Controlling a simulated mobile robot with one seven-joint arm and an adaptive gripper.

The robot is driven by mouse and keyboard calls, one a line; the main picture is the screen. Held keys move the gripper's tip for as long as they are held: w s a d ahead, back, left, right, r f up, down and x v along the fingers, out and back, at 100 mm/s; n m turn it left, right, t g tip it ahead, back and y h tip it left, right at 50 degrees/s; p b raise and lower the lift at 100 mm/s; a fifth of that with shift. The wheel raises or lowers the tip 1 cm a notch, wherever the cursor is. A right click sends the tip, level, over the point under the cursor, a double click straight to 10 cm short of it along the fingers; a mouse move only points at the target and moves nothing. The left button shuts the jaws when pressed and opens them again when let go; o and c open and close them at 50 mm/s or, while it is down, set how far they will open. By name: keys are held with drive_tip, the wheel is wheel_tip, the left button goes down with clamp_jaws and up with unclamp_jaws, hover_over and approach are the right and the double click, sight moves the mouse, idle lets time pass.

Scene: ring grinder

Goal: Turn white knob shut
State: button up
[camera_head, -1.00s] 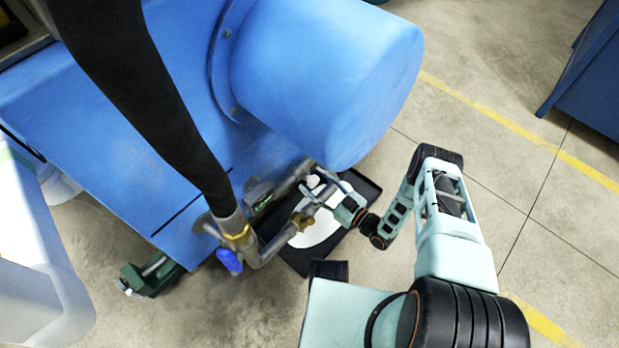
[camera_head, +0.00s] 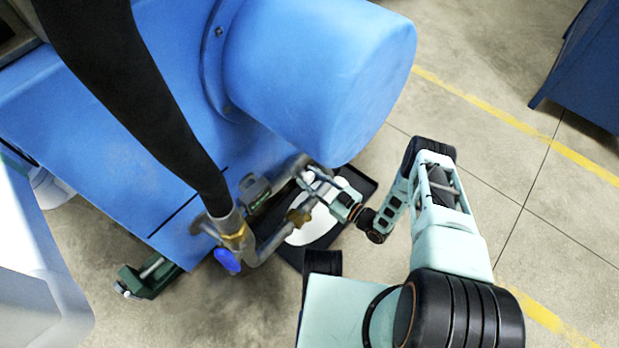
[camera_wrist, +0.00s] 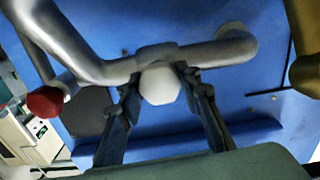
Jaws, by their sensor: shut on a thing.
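The white knob (camera_wrist: 160,84) sits on a grey metal pipe (camera_wrist: 222,54) in the wrist view. My gripper (camera_wrist: 159,80) has one dark finger on each side of the knob and is shut on it. In the head view my gripper (camera_head: 318,189) reaches in from the right to the pipework beside the blue machine. The knob is small there and partly hidden by the fingers and pipes.
The blue machine (camera_head: 310,70) rises behind the pipes. A black hose (camera_head: 135,90) runs down to a brass fitting with a blue handle (camera_head: 228,261). A red knob (camera_wrist: 45,102) is left of my fingers. A black tray (camera_head: 363,184) lies below.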

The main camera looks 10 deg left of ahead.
drive_tip(key=shift+n, duration=0.3)
drive_tip(key=n, duration=0.6)
drive_tip(key=n+p, duration=0.1)
drive_tip(key=n, duration=0.5)
drive_tip(key=shift+a+n, duration=0.1)
drive_tip(key=shift+n, duration=0.3)
drive_tip(key=n+p, duration=0.1)
drive_tip(key=n, duration=0.4)
drive_tip(key=n+p, duration=0.1)
drive_tip(key=n, duration=0.3)
drive_tip(key=shift+n+p, duration=0.3)
drive_tip(key=o, duration=1.2)
drive_tip(key=shift+c, duration=0.2)
